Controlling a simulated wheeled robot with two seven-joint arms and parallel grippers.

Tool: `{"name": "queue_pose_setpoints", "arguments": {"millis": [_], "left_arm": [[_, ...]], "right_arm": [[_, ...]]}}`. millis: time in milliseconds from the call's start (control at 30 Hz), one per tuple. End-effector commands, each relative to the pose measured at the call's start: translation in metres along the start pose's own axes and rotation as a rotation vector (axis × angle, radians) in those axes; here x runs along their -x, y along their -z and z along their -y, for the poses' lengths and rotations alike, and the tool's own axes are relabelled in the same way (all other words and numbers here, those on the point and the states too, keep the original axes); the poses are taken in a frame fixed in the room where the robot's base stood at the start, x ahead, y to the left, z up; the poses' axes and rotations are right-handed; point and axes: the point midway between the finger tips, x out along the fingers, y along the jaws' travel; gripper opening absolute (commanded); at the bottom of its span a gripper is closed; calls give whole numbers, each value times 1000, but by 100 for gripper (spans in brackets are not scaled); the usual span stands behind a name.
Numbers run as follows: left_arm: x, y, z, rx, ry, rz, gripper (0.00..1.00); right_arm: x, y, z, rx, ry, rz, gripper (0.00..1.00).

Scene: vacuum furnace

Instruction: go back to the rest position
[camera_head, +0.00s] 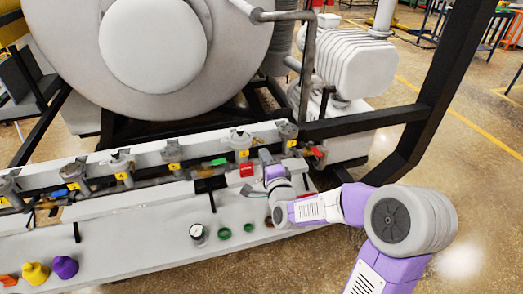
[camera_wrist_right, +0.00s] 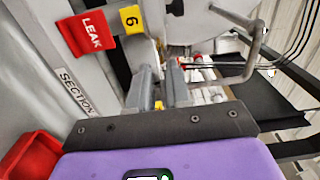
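My right arm comes in from the right in the head view. Its gripper (camera_head: 268,164) is at the rail of valves, just right of a red tag (camera_head: 246,170). In the right wrist view the two grey fingers of this gripper (camera_wrist_right: 161,88) stand apart with a narrow gap. I see nothing clamped between them. The red tag there reads LEAK (camera_wrist_right: 88,32) and hangs beside a yellow tag marked 6 (camera_wrist_right: 131,20). My left gripper is not in view.
The valve rail (camera_head: 110,180) has yellow number tags along it. A black frame post (camera_head: 435,95) stands behind my arm.

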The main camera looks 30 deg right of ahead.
Motion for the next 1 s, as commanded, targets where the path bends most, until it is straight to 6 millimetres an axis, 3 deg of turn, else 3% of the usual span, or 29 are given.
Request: {"name": "queue_pose_setpoints", "arguments": {"millis": [200, 767, 867, 967, 1000], "left_arm": [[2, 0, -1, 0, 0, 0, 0], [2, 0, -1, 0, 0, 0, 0], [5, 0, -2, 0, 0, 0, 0], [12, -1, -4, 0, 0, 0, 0], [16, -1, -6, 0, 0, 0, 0]], "right_arm": [[19, 0, 0, 1, 0, 0, 18], [21, 0, -1, 2, -3, 1, 18], [20, -7, -16, 26, -51, 21, 18], [20, -26, -56, 99, -177, 86, 18], [23, -38, -79, 144, -245, 130, 18]]}}
